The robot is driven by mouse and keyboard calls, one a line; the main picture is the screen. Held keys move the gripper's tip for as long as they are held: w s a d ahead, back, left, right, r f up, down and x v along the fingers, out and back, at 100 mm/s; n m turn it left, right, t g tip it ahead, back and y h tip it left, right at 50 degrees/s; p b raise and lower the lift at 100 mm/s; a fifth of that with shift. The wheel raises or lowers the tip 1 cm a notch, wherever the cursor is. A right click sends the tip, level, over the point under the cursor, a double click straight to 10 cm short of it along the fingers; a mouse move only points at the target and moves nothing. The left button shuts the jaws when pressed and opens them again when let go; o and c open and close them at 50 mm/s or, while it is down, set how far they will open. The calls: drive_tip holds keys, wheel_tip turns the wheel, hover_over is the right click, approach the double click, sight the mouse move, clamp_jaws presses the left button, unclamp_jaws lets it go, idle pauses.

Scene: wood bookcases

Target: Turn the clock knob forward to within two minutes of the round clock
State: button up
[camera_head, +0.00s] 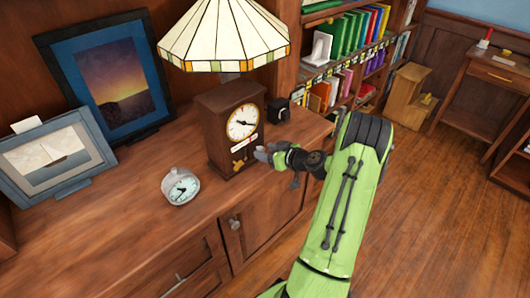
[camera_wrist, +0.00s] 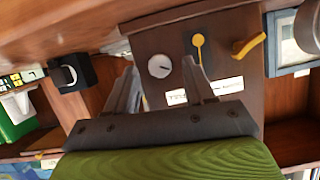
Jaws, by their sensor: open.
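My gripper (camera_head: 264,153) is open beside the lower right front of the wooden clock. In the wrist view, seen upside down, a pale round knob (camera_wrist: 159,66) lies between the two spread fingers of my gripper (camera_wrist: 159,72). I cannot tell whether they touch it. The dial is hidden there.
Framed pictures (camera_head: 110,75) stand behind at left. The cabinet top (camera_head: 110,215) is bare at front left.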

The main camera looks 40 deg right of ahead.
drive_tip(key=shift+w+f, duration=0.25)
drive_tip(key=shift+w, duration=0.4)
clamp_jaws()
drive_tip(key=m+y, duration=0.2)
drive_tip(key=m+y+b, duration=0.1)
drive_tip(key=m, duration=0.1)
drive_tip(key=shift+d+f, duration=0.15)
drive_tip(key=shift+d, duration=0.1)
drive_tip(key=m+y, duration=0.1)
drive_tip(key=m, duration=0.1)
drive_tip(key=m+t+y, duration=0.1)
drive_tip(key=m, duration=0.1)
drive_tip(key=shift+d+f, duration=0.1)
drive_tip(key=shift+f, duration=0.1)
drive_tip(key=m, duration=0.1)
drive_tip(key=m+t+y+b, duration=0.1)
drive_tip(key=m, duration=0.2)
drive_tip(key=shift+d+f+m+t+y+b, duration=0.1)
drive_tip(key=shift+f+m+t+y+b, duration=0.2)
drive_tip(key=shift+m+t, duration=0.1)
drive_tip(key=m+t, duration=0.1)
drive_tip(key=m, duration=0.2)
drive_tip(key=m+t+b, duration=0.1)
drive_tip(key=m, duration=0.2)
drive_tip(key=shift+f, duration=0.1)
